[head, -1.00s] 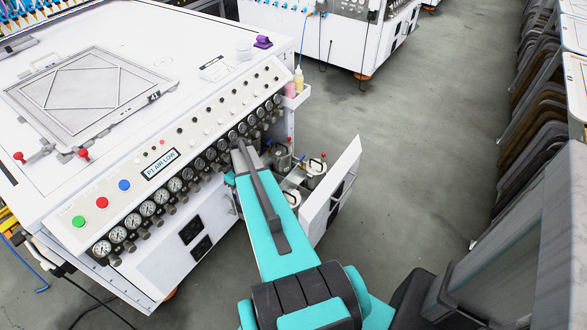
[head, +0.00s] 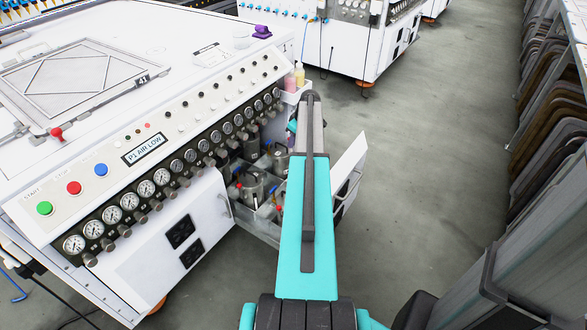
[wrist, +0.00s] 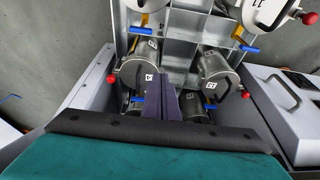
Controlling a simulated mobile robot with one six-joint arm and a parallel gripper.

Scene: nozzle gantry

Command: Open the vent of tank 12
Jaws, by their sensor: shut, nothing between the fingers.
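Several metal tanks stand in an open drawer (head: 268,228) at the machine's end. In the wrist view two tanks flank my gripper: a left tank (wrist: 133,78) and a right tank (wrist: 214,66). Each has a small number label, too small for me to read surely, so I cannot tell which is tank 12. Red knobs (wrist: 111,79) and blue levers (wrist: 139,31) sit by the tanks. My gripper (wrist: 163,88) is shut and empty, pointing in between the two tanks, nearer the left one. Whether it touches anything is unclear. In the head view my arm hides the gripper.
The machine front carries several gauges (head: 145,189) and coloured buttons (head: 73,187). The drawer's white front panel (head: 347,165) stands out to the right of the machine. Bottles (head: 299,75) stand in a side holder.

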